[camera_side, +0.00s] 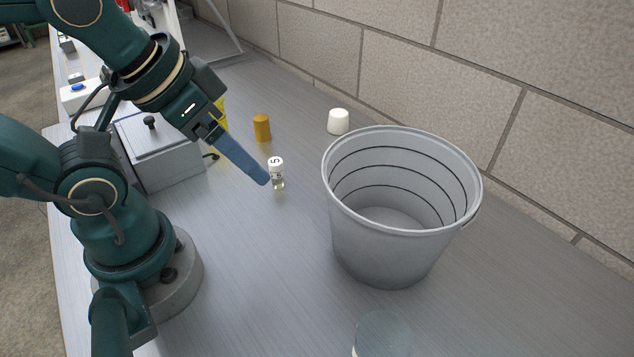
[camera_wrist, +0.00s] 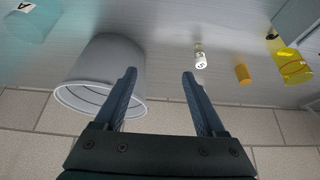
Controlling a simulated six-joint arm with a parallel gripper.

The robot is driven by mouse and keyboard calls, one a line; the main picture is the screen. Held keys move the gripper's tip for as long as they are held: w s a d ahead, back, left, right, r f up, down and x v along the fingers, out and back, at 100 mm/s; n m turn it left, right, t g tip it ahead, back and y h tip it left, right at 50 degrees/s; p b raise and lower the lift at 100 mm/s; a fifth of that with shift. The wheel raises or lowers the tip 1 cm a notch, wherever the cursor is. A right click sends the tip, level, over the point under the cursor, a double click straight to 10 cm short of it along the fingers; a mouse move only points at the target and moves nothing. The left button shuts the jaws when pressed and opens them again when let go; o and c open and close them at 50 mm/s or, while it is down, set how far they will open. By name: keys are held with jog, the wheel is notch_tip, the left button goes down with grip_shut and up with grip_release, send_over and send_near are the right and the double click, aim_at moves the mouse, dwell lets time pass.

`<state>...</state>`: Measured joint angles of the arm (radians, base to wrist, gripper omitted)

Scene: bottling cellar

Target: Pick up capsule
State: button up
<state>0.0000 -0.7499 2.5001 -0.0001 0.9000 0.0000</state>
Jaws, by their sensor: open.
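An orange tapered cylinder, which looks like the capsule (camera_side: 262,128), stands upright on the grey bench, behind the small vial in the side view. In the wrist view the capsule (camera_wrist: 242,73) is right of both fingers, outside the gap between them. My gripper (camera_side: 264,180) is open and points down toward the bench, with its blue fingertips close beside the vial in the picture. In the wrist view the gap of my gripper (camera_wrist: 159,74) holds nothing.
A big grey bucket (camera_side: 352,242) stands right. A white cap-like piece (camera_side: 338,121) is near the block wall. A yellow see-through object (camera_wrist: 295,66) is beside the capsule.

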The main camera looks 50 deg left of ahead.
jog(key=shift+r, duration=0.1)
notch_tip(320, 180, up, 5)
jog(key=m+g+y, duration=0.4)
jog(key=m+y, duration=0.9)
jog(key=m, duration=0.6)
send_over(262, 119)
jog(key=d, duration=0.2)
jog(key=f, duration=1.6)
jog(key=shift+a+f, duration=0.25)
jog(key=shift+f, duration=0.1)
jog(key=shift+a+f+y, duration=0.15)
jog(key=shift+f+y, duration=0.15)
jog(key=shift+f, duration=0.3)
jog(key=shift+x, duration=2.4)
jog(key=shift+s, duration=0.1)
jog(key=c, duration=0.7)
